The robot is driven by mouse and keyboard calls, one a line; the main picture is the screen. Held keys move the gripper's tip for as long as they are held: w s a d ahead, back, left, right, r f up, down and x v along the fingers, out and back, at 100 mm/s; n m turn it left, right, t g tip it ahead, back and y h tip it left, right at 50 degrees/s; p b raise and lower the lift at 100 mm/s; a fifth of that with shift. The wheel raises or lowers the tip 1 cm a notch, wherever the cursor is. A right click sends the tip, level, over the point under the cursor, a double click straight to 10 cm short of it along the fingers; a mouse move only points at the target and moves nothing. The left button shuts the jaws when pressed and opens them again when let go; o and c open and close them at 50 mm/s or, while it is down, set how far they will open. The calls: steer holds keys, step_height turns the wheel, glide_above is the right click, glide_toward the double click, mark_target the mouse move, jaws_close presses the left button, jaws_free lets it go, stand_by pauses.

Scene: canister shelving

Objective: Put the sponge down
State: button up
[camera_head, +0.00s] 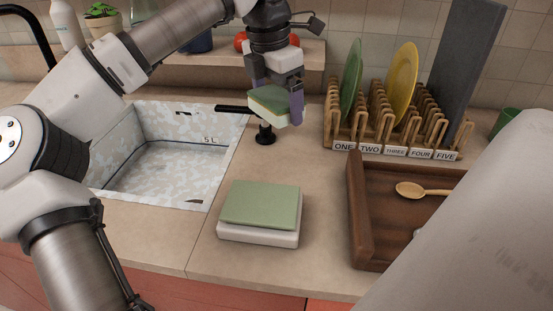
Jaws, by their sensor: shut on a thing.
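The sponge (268,104) has a green top and a pale lower side. My gripper (280,100) is shut on it and holds it above the counter, near the right rim of the sink. The sponge is slightly tilted, and part of it is hidden by a finger. A green pad on a white base (258,213) lies on the counter in front, below and apart from the held sponge.
The sink (165,165) is left, with a black fitting (265,136) by its rim. A labelled wooden rack (392,149) holds a green plate (351,85) and a yellow plate (402,80). A brown tray (360,215) with a wooden spoon (412,190) stands right. Counter between pad and rack is clear.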

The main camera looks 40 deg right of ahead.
mark_target(278, 170)
step_height(278, 170, down, 14)
steer(key=shift+f+p, duration=0.1)
steer(key=shift+p, duration=0.4)
steer(key=shift+f, duration=0.1)
steer(key=shift+f+b, duration=0.2)
steer(key=shift+b, duration=0.1)
steer(key=o, duration=0.9)
steer(key=shift+o, duration=0.2)
steer(key=shift+r, duration=0.1)
